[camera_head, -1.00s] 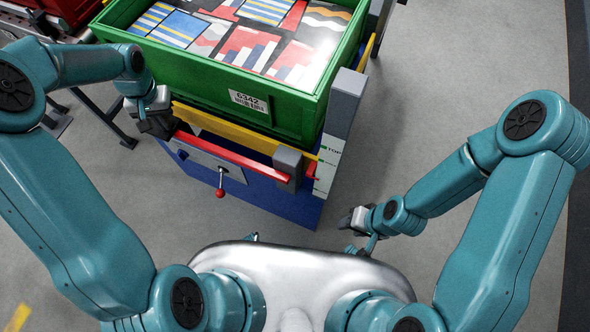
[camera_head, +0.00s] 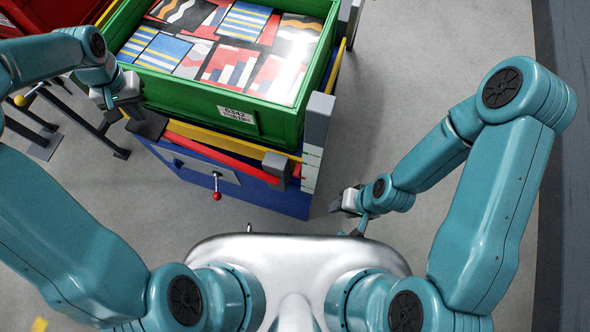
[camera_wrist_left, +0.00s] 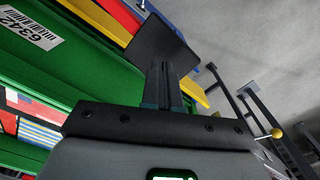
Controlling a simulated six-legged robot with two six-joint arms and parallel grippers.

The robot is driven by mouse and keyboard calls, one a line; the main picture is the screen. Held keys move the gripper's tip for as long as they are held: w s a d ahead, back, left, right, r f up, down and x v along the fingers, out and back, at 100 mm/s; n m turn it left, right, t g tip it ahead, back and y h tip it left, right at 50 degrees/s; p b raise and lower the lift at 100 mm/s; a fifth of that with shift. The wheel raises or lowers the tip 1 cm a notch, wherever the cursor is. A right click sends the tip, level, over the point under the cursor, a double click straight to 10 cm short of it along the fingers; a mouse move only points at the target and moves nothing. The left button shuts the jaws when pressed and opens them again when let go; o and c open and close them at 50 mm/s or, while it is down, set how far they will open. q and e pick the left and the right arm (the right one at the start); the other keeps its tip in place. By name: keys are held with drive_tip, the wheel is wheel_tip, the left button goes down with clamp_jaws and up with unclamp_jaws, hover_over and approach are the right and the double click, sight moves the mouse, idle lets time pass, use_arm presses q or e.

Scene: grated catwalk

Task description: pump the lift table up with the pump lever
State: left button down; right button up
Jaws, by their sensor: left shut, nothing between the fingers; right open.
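The lift table's blue base (camera_head: 255,193) stands ahead, with yellow rails (camera_head: 235,144) under a green crate (camera_head: 185,99). A long red bar (camera_head: 215,155), apparently the pump lever, slants across the front from a grey block (camera_head: 276,165) up to the left. A dark flat plate (camera_head: 148,124) is at its left end; the plate also shows in the left wrist view (camera_wrist_left: 165,38). My left gripper (camera_head: 130,108) is shut and empty, its fingertips at that plate; contact is unclear. My right gripper (camera_head: 346,201) is open and empty, right of the base.
A small lever with a red knob (camera_head: 216,196) hangs on the blue front. The crate holds several patterned boxes (camera_head: 245,65). A grey post (camera_head: 318,118) stands at the table's right corner. Dark metal legs (camera_head: 85,125) stand at left. The floor at right is clear.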

use_arm(q)
wheel_tip(320, 180, down, 24)
drive_tip(key=b, duration=1.9)
wheel_tip(320, 180, up, 24)
drive_tip(key=p, duration=1.7)
drive_tip(key=shift+s+r+p, duration=0.1)
drive_tip(key=shift+p, duration=0.3)
drive_tip(key=shift+f, duration=0.2)
wheel_tip(320, 180, down, 23)
drive_tip(key=b, duration=1.8)
wheel_tip(320, 180, up, 23)
drive_tip(key=p, duration=1.7)
drive_tip(key=shift+r, duration=0.2)
drive_tip(key=shift+f, duration=0.15)
